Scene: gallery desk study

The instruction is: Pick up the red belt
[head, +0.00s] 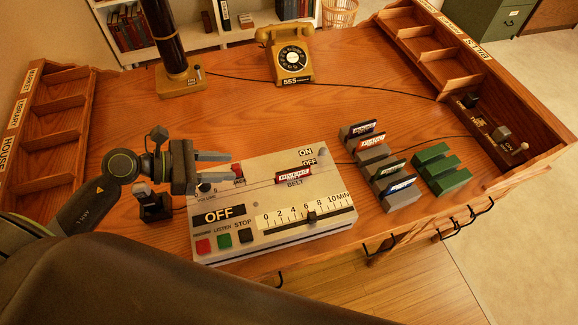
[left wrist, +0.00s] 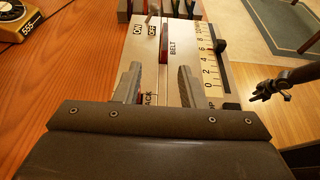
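The red belt (head: 293,175) is a small red labelled block standing in a slot of the pale recorder box (head: 270,205), above the word BELT. It also shows in the left wrist view (left wrist: 164,40), beyond my fingertips. My left gripper (head: 228,170) is open over the left part of the box, left of the belt and apart from it. In the left wrist view its two fingers (left wrist: 158,75) are spread with nothing between them, roughly lined up with the belt. A dark jointed shape at the right of that view looks like my right gripper (left wrist: 272,88); its fingers are unclear.
Grey holders (head: 392,184) with several coloured labelled blocks stand right of the box, beside a green holder (head: 441,168). A yellow telephone (head: 290,52) and a dark column (head: 180,82) stand behind. Wooden racks (head: 65,75) line both sides. The desk's middle is mostly clear.

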